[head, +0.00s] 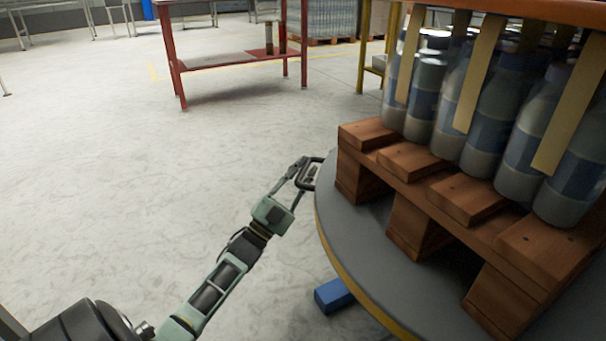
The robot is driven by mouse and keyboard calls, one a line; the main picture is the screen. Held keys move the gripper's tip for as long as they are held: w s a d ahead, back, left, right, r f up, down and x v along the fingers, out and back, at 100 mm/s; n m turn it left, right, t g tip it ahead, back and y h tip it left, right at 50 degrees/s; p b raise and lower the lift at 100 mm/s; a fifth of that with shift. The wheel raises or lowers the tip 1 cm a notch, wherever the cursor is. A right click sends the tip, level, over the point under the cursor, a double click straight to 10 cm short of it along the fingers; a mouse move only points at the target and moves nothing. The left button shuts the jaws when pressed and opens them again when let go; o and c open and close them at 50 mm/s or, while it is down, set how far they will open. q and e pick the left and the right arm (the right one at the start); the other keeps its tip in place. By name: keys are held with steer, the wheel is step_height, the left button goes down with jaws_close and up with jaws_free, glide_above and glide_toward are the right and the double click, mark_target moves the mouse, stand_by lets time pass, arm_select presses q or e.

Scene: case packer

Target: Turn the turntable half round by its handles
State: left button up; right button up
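The round grey turntable (343,226) with a yellow rim fills the lower right of the head view. A wooden pallet (437,203) loaded with several bottles (483,115) stands on it. A dark loop handle (313,172) sticks out from the turntable's left edge. My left gripper (301,174) reaches in from the lower left, and its fingers are at this handle. The fingers and handle are both dark and overlap, so I cannot tell whether they are closed on it. No other handle shows. My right gripper is not in view.
A blue block (333,295) shows low beside the turntable's rim. A red-framed table (236,60) stands at the back, with a yellow stand (372,50) right of it. Stacked goods on pallets are farther behind. The grey floor (130,180) on the left is clear.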

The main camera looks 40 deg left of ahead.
arm_select(q)
steer(key=shift+c, duration=0.3)
jaws_close()
